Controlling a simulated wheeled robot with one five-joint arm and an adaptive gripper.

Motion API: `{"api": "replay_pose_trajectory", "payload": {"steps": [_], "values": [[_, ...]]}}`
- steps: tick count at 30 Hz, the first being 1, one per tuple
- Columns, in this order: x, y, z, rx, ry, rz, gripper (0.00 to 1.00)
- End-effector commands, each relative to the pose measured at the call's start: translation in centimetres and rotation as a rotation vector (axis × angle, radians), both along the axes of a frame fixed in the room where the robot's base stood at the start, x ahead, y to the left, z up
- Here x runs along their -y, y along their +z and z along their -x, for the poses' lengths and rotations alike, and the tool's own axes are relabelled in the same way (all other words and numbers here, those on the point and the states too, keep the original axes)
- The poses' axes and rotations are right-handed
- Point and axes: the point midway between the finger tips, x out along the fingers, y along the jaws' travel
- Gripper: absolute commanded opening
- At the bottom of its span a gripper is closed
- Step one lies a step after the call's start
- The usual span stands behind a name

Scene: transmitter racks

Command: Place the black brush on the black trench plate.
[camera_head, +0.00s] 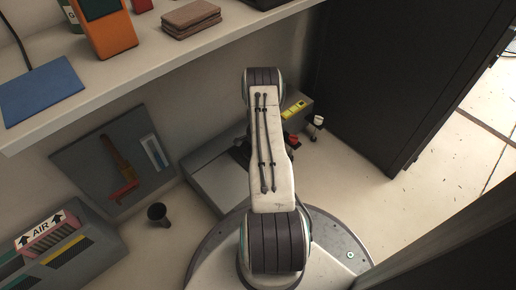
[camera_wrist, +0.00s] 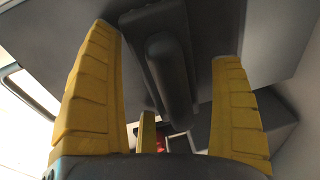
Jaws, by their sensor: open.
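In the wrist view my gripper (camera_wrist: 175,95) is open, with its yellow fingers apart. Between them is a dark, rounded bar on a flat dark block (camera_wrist: 168,70), lying against a grey surface; it looks like the black brush, though its bristles do not show. The fingers stand on either side of it, with no clear contact. In the head view my arm covers the gripper and most of what lies under it, above a grey case on the floor (camera_head: 217,178). I cannot make out the black trench plate for certain in either view.
A shelf (camera_head: 130,60) at upper left holds a blue mat (camera_head: 42,90), an orange device (camera_head: 104,27) and brown cloths (camera_head: 191,18). Below are a grey panel with a red tool (camera_head: 120,170), a black cup (camera_head: 158,214) and an AIR-labelled unit (camera_head: 60,250). A black cabinet (camera_head: 400,75) stands right.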

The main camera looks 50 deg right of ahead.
Motion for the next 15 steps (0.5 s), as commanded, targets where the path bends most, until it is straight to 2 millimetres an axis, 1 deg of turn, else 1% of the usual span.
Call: {"api": "replay_pose_trajectory", "payload": {"steps": [5,9,15], "values": [[-0.1,1.4,0.1,0.001,0.000,0.001,0.86],[-0.2,3.1,0.3,0.001,0.000,0.001,0.86],[-0.4,4.5,0.4,0.000,0.000,0.000,0.86]]}}
